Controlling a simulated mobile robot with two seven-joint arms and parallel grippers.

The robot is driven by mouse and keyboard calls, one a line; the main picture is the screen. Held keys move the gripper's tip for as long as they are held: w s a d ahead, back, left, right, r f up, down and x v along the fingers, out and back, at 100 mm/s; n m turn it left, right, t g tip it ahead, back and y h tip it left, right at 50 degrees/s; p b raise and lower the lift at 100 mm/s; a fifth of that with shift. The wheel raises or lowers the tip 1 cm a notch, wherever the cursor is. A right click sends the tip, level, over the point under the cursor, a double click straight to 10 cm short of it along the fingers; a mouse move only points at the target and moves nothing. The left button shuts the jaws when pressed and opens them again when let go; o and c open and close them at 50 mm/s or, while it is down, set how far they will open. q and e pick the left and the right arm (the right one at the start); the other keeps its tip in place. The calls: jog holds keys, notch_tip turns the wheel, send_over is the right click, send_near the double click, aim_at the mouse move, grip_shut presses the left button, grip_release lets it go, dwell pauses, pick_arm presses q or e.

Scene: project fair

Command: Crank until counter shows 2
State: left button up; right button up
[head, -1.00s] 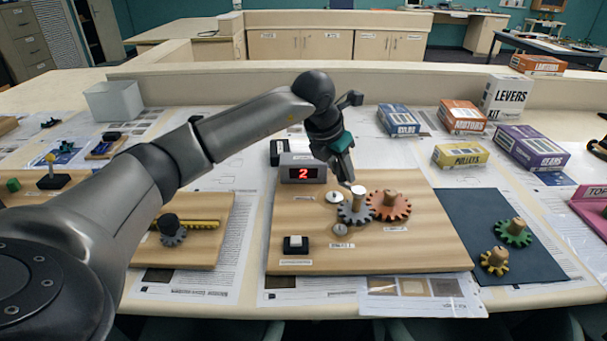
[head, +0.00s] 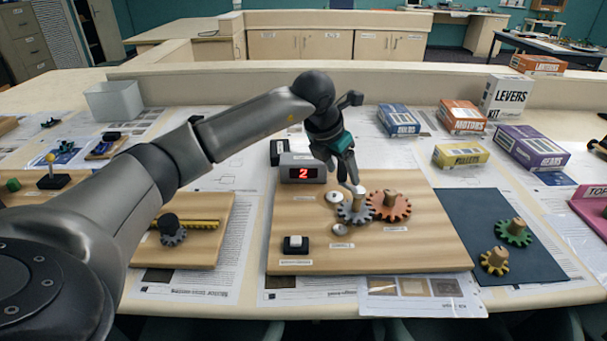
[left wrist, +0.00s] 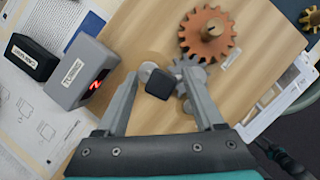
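The red-lit counter (head: 303,174) on the wooden board reads 2; its grey box also shows in the left wrist view (left wrist: 78,75). A grey gear (head: 352,214) with a pale upright post (head: 358,190) meshes with an orange gear (head: 390,208) to its right. My left gripper (head: 352,180) points down over the grey gear by the post. In the left wrist view its fingers (left wrist: 162,75) are spread, with a dark square-topped knob (left wrist: 160,84) between them and visible gaps on both sides. Whether the knob tops the post is unclear. My right gripper is out of view.
A white button on a black base (head: 295,243) sits at the board's front left. A dark mat (head: 500,265) with green and yellow gears lies to the right. Several kit boxes (head: 530,147) stand behind. Another board with a rack and small gear (head: 205,240) lies left.

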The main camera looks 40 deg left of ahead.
pick_arm(q)
jog(key=shift+o, duration=0.2)
jog(key=shift+p+v, duration=0.6)
jog(key=shift+v, duration=0.3)
jog(key=shift+p+v, duration=1.85)
jog(key=shift+v, duration=1.3)
